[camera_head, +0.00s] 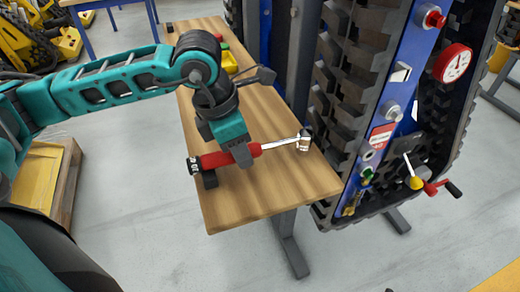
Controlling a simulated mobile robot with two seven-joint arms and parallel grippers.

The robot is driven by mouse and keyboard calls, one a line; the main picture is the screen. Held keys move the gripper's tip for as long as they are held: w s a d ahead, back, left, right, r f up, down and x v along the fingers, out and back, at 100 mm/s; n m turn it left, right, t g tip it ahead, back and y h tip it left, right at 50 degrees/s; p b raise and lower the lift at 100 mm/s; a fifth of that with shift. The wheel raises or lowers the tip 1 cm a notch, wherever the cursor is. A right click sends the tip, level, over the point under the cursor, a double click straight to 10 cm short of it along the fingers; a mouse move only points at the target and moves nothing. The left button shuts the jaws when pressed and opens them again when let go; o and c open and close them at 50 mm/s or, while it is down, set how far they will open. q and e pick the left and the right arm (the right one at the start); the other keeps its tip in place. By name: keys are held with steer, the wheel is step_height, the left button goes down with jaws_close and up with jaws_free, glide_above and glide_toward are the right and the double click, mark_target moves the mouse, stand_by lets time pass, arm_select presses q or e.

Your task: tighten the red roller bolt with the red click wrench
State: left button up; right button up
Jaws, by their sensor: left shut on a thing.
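The red click wrench (220,159) lies along the near part of the wooden bench, its red handle to the left and its steel shank and head (304,140) to the right. My left gripper (240,152) comes down from above and is shut around the red handle. The red roller bolt (433,18) sits high on the blue panel of the tracked carrier (365,85) at the right, apart from the wrench. My right gripper is not in view.
The wooden bench (265,190) is mostly bare, with yellow and other coloured items (229,62) at its far end. Grey floor is clear in front.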

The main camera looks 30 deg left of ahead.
arm_select(q)
jaws_close()
steer(key=shift+r, duration=0.1)
steer(key=shift+r+p, duration=2.25)
steer(key=shift+r, duration=1.25)
steer(key=shift+f, duration=0.1)
